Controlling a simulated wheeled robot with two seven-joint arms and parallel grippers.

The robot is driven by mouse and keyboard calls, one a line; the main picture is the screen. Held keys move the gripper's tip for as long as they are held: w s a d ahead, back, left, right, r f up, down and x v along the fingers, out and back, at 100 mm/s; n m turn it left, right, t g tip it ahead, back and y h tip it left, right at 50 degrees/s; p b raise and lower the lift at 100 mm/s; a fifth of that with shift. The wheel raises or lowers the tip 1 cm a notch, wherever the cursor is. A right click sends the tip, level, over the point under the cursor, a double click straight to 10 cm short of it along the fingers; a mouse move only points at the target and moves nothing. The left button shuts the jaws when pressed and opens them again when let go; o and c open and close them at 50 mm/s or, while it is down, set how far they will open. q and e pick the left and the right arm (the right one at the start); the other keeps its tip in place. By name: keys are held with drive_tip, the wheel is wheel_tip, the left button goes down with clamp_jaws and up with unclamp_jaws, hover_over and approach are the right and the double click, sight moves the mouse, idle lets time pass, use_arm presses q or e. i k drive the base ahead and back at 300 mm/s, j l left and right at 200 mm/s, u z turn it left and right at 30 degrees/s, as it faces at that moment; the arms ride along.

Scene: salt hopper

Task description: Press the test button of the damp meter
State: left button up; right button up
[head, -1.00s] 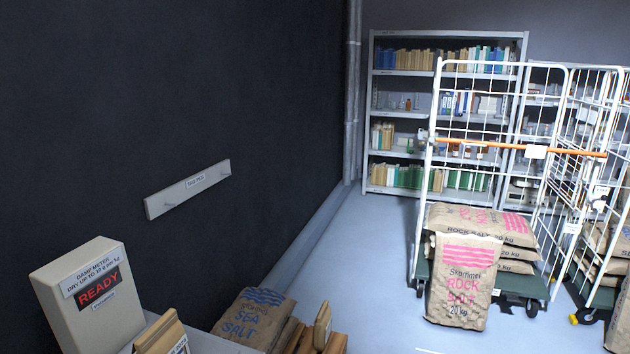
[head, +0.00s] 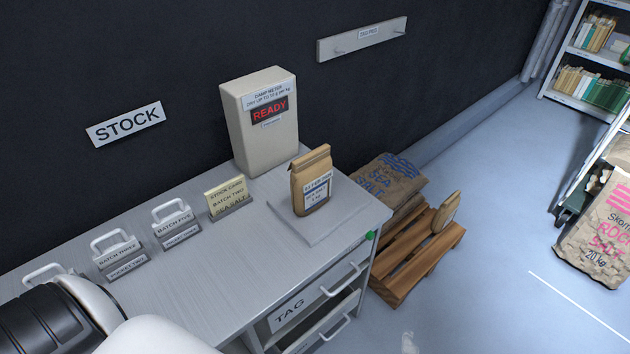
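The damp meter (head: 261,122) is a beige box standing at the back of the grey bench against the dark wall. Its label reads "DAMP METER, DRY UP TO 10 g per kg" and its display (head: 269,109) shows READY in red. A small brown paper bag (head: 311,185) with a label stands upright on a flat grey plate (head: 325,229) in front of the meter. A green round button (head: 370,235) sits at the bench's right edge beside the plate. Neither gripper shows; black and white parts of my own arm fill the lower left corner.
On the bench (head: 230,275) stand a yellow stock card (head: 227,199) and several handled batch tags in pockets (head: 176,222). Drawers, one marked TAG, are below. A pallet (head: 418,257) with a sea salt sack (head: 388,184) stands right of the bench.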

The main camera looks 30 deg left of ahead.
sight(370, 235)
drive_tip(key=u, duration=0.4)
drive_tip(key=l+u, duration=0.1)
drive_tip(key=u, duration=1.15)
drive_tip(key=k+u, duration=0.1)
drive_tip(key=u, duration=0.3)
drive_tip(key=k+l+u, duration=0.15)
drive_tip(key=k+l, duration=0.3)
drive_tip(key=k+l+u, duration=0.15)
drive_tip(key=k+l, duration=0.2)
drive_tip(key=k, duration=0.3)
